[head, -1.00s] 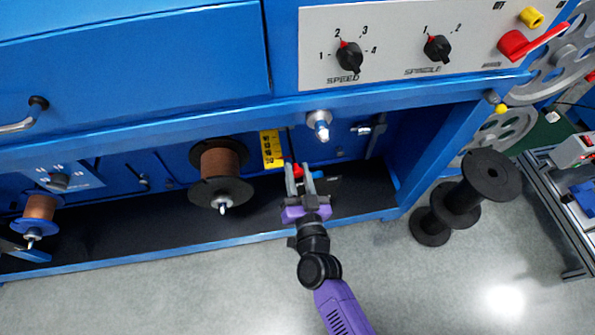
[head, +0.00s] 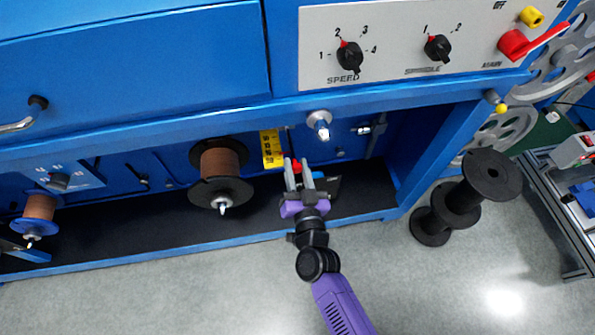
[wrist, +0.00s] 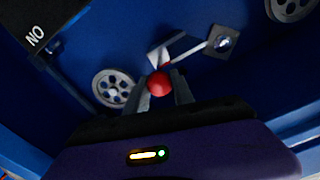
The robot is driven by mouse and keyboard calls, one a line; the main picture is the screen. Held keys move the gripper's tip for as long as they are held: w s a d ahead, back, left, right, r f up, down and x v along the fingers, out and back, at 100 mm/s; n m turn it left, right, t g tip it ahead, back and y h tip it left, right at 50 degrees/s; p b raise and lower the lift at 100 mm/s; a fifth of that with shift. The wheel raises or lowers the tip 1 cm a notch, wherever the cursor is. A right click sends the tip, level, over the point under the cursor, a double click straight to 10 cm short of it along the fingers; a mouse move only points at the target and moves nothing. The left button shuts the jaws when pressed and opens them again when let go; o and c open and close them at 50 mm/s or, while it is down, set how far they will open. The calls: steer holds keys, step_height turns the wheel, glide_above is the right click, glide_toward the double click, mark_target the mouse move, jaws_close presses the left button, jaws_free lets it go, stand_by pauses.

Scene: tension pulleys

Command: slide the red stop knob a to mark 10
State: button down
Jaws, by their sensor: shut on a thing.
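The red stop knob a (wrist: 159,83) sits between the two fingers of my gripper (wrist: 162,92) in the wrist view, and the fingers are shut on it. In the head view, a bit of the red knob (head: 297,166) shows between the fingertips of my gripper (head: 299,168), beside the lower part of the yellow scale (head: 271,148). The scale carries dark numbers too small to read surely, so I cannot tell which mark the knob is at. The slot the knob runs in is mostly hidden by my gripper.
A copper wire spool (head: 220,165) stands left of the scale. A metal spindle (head: 320,124) sticks out above right of my gripper. The blue machine frame (head: 160,118) overhangs the recess. Black spools (head: 488,174) stand on the floor to the right. Small pulleys (wrist: 114,88) show in the wrist view.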

mark_target(292, 147)
steer(key=b+x, duration=0.1)
steer(key=x, duration=0.5)
steer(key=shift+w+a, duration=0.1)
steer(key=shift+w, duration=0.15)
steer(key=c, duration=1.1)
jaws_free()
steer(key=p+v, duration=0.2)
steer(key=v, duration=0.4)
steer(key=shift+s+r, duration=0.1)
steer(key=shift+s, duration=0.1)
steer(key=shift+s+d, duration=0.25)
steer(key=shift+s, duration=0.35)
